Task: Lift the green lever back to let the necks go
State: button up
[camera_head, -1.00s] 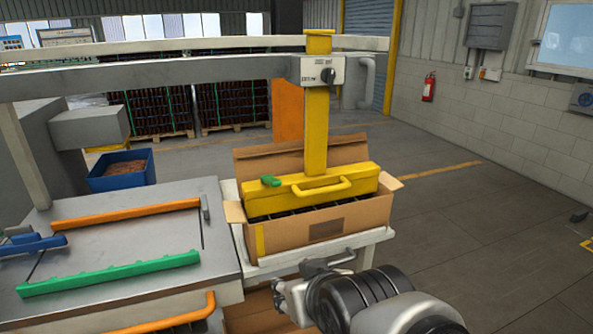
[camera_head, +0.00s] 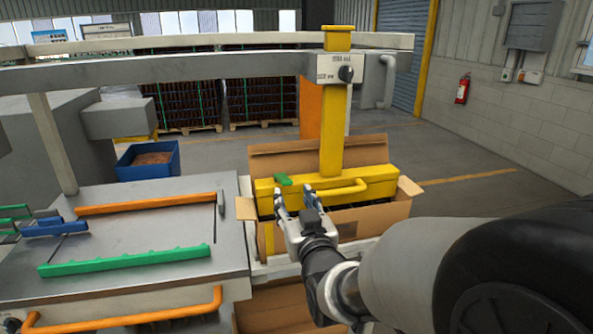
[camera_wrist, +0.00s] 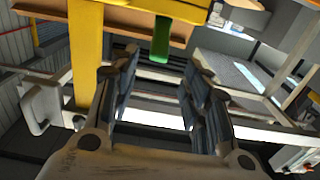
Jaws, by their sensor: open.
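The green lever (camera_head: 283,180) sits on the upper left end of the yellow lifting head (camera_head: 350,190), whose yellow column rises to a rail. In the wrist view the green lever (camera_wrist: 161,40) hangs ahead of my fingers, near the top middle. My gripper (camera_head: 292,192) is open and empty, just in front of the head's left part and a little below the lever, apart from it as far as I can tell. In the wrist view my gripper (camera_wrist: 160,75) shows its two fingers spread wide. The bottle necks are hidden from view.
An open cardboard box (camera_head: 345,226) stands under the head on a pale stand. A steel table (camera_head: 140,225) with orange and green rails lies left. An overhead beam (camera_head: 200,72) crosses above.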

aim_at(285, 178)
jog(key=b+x, duration=0.1)
jog(key=x, duration=1.2)
jog(key=shift+f, duration=0.1)
jog(key=shift+c, duration=0.3)
grip_shut()
